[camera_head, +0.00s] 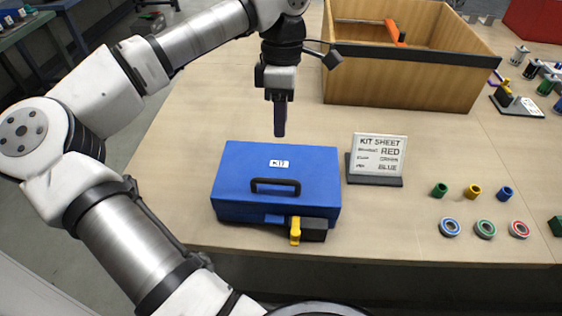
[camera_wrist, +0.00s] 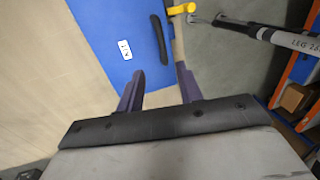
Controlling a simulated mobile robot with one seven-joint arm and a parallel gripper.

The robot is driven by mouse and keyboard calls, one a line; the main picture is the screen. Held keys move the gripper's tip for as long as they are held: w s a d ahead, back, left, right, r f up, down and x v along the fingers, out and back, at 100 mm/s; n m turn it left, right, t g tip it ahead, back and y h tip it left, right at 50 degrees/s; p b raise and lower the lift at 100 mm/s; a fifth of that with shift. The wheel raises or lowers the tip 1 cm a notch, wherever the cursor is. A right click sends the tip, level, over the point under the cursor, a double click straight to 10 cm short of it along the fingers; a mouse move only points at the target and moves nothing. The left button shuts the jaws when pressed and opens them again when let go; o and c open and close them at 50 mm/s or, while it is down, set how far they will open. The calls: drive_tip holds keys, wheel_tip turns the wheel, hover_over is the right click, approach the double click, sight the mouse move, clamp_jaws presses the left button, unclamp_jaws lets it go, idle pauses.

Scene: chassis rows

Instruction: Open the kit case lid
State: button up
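The blue kit case (camera_head: 235,182) lies near the table's front edge with its lid shut. The lid has a black handle (camera_head: 276,187) and a white "KIT" label (camera_head: 279,163). A yellow latch (camera_head: 295,230) on a black block sits at the front side of the case. My gripper (camera_head: 280,132) points down above the table, behind the far edge of the case and apart from it. In the wrist view my gripper's two fingers (camera_wrist: 160,72) stand apart with nothing between them. The lid (camera_wrist: 98,22), handle (camera_wrist: 159,39) and yellow latch (camera_wrist: 181,9) show beyond them.
A kit sheet sign (camera_head: 379,155) stands right of the case. Small coloured cylinders (camera_head: 473,191) and rings (camera_head: 485,229) lie farther right. A large wooden bin (camera_head: 400,85) stands at the back. The table left of the case is clear.

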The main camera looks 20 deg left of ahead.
drive_tip(key=s+f+p, duration=0.1)
drive_tip(key=f, duration=0.3)
drive_tip(key=f+p, duration=0.1)
drive_tip(key=f, duration=0.4)
drive_tip(key=s+d+f, duration=0.1)
drive_tip(key=f, duration=0.3)
drive_tip(key=shift+s+f+p, duration=0.15)
drive_tip(key=shift+s+p, duration=0.2)
drive_tip(key=shift+p, duration=0.05)
clamp_jaws()
